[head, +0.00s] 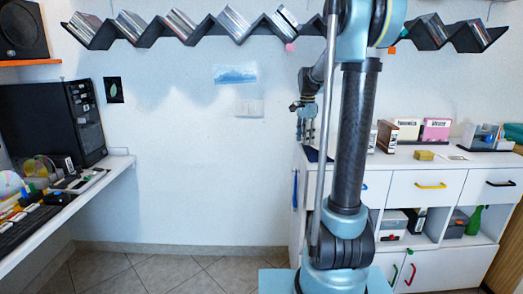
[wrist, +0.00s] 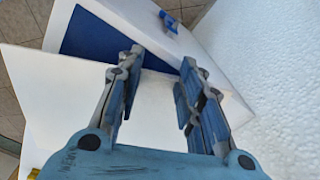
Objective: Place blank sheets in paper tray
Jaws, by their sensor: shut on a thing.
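My gripper (head: 304,125) hangs over the left end of the white cabinet in the head view. In the wrist view my gripper (wrist: 162,62) has its fingers apart, with white blank sheets (wrist: 38,95) between them, reaching out to the left. The fingers hold the sheets; the exact contact is hard to see. A flat dark blue surface, seemingly the paper tray (wrist: 95,38), lies beyond the fingertips, partly covered by the sheets. A dark blue edge of it (head: 313,154) shows below my gripper in the head view.
A blue handle (wrist: 168,22) is on the cabinet's side. The wall (wrist: 265,60) is close on the right in the wrist view. A desk (head: 85,195) stands left; open floor lies between.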

